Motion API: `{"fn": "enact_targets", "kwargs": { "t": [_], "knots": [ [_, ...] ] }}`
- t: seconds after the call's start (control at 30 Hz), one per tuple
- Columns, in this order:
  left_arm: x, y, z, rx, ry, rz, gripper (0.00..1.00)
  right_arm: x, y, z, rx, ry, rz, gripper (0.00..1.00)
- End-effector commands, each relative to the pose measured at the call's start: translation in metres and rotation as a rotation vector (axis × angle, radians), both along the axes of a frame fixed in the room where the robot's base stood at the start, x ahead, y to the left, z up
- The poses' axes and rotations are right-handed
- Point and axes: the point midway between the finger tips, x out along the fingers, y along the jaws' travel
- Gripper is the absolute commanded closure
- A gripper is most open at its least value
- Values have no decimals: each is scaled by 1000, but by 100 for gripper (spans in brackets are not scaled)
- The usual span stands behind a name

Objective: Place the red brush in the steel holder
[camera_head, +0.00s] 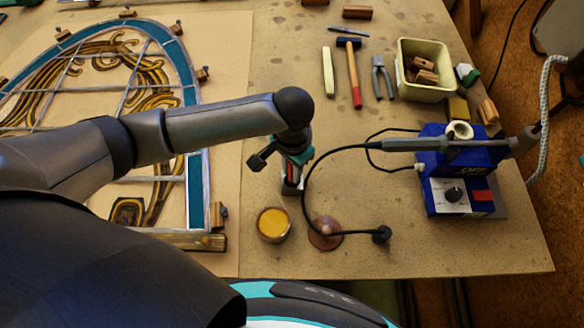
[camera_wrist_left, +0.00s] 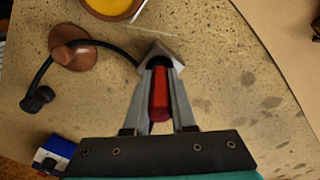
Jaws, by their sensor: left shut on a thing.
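My left gripper (camera_head: 291,190) reaches down over the bare tabletop, just right of the leaded panel. It is shut on the red brush, whose red handle (camera_wrist_left: 160,92) shows between the two fingers in the left wrist view. A small patch of red also shows by the fingers in the head view. A pale grey, angular shape (camera_wrist_left: 163,53) sits at the fingertips in the left wrist view. I cannot tell whether it is the steel holder or part of the brush or fingers. The brush's lower end is hidden. My right gripper is out of view.
A yellow-filled pot (camera_head: 273,224) and a brown round piece (camera_head: 325,234) stand close to the gripper. A blue soldering station (camera_head: 455,180) with its iron and cable is to the right. The leaded panel (camera_head: 190,120) lies left; tools and a cream bin (camera_head: 425,92) lie behind.

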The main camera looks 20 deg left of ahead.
Motion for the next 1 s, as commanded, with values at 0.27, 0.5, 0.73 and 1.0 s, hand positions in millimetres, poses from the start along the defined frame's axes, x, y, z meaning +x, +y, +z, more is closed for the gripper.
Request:
{"fn": "enact_targets", "kwargs": {
  "t": [0.27, 0.5, 0.73, 1.0],
  "knots": [
    [0, 0, -2, 0, 0, 0, 58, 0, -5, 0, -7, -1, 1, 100],
    [0, 0, -2, 0, 0, 1, 46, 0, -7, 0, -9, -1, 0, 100],
    [1, 0, 6, -1, -2, 1, 46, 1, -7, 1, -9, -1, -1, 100],
    [1, -1, 60, -3, -4, 0, 46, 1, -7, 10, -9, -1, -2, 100]
  ]
}}
